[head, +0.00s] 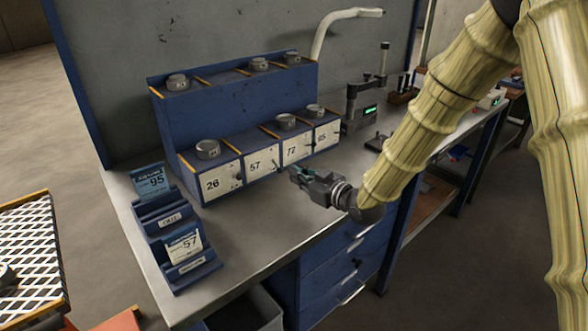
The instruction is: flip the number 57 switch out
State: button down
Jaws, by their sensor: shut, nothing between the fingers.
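The blue stepped rack (235,95) stands on the workbench. Its front row carries white number plates reading 26 (216,183), 57 (260,166), 72 (297,148) and one partly legible as 95 (326,135). The number 57 switch (277,167) looks like a small dark toggle at the right of the 57 plate; its position is too small to tell. My gripper (292,170) is shut and empty, pointing left, just in front of the rack near the border of the 57 and 72 plates. I cannot tell whether it touches the switch.
Grey metal pucks (208,149) sit on the rack's steps. Blue card holders reading 95 (150,183) and 57 (184,246) stand at the bench's left. A gauge stand (367,95) with a green display is right of the rack. The bench top (255,215) is clear in front.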

jog(key=shift+s+d+f, duration=0.2)
jog(key=shift+s+d, duration=0.25)
jog(key=shift+s, duration=0.05)
jog(key=shift+s+d+f, duration=0.2)
jog(key=shift+s+d, duration=0.2)
jog(key=shift+s, duration=0.05)
jog(key=shift+d, duration=0.15)
